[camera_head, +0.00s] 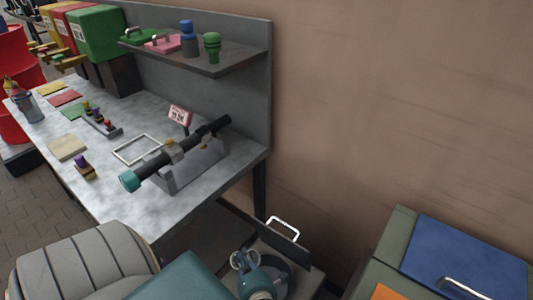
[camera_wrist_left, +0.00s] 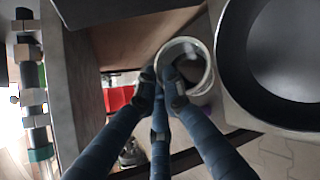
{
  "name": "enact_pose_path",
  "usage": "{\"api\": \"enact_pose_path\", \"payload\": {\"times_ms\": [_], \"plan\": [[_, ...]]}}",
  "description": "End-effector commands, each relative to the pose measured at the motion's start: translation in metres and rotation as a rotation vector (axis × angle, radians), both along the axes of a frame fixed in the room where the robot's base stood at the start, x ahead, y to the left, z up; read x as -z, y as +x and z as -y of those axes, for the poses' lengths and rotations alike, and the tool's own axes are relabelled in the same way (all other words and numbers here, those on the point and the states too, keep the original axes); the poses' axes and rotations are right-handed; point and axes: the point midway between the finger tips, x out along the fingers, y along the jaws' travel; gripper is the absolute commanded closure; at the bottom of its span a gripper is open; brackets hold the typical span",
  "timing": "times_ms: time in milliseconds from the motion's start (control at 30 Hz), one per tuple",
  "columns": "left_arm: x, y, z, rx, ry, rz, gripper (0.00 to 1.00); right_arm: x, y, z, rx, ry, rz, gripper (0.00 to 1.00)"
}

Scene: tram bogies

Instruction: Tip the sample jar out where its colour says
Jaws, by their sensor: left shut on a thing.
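My left gripper (camera_head: 245,262) is low at the bottom centre of the head view, beside a dark round container (camera_head: 292,281) on a grey block. In the left wrist view its fingers (camera_wrist_left: 161,88) are shut on a pale-rimmed jar (camera_wrist_left: 187,47). The jar's mouth faces the camera and its inside looks grey and dark; I cannot tell the colour of any contents. A large black round container (camera_wrist_left: 285,45) lies just right of the jar in that view. Yellow, red and green bins (camera_head: 98,35) stand at the far end of the bench. My right gripper is not in view.
The grey workbench (camera_head: 165,209) holds coloured cards, a metal frame and a dark shaft (camera_head: 160,163) with a teal end. A shelf (camera_head: 215,62) above carries several items. A cabinet with a blue top (camera_head: 465,255) stands at lower right, against a brown wall.

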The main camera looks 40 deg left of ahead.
Motion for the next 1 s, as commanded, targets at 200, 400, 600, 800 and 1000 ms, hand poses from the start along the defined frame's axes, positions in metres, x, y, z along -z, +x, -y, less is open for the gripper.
{"api": "enact_pose_path", "payload": {"times_ms": [200, 400, 600, 800, 1000], "plan": [[-0.0012, 0.0010, 0.0016, 0.000, 0.029, -0.008, 1.00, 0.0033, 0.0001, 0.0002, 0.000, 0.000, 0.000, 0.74], [-0.0022, 0.0016, 0.0023, 0.000, 0.055, -0.015, 1.00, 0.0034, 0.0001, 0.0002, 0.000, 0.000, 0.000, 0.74], [-0.0030, 0.0016, 0.0033, 0.000, 0.080, -0.023, 1.00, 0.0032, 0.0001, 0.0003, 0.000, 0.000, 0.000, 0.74], [-0.0039, 0.0018, 0.0037, -0.001, 0.106, -0.031, 1.00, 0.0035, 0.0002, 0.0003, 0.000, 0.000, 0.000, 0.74], [-0.0050, 0.0025, 0.0044, -0.001, 0.131, -0.038, 1.00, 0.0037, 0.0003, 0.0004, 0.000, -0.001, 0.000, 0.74]]}}
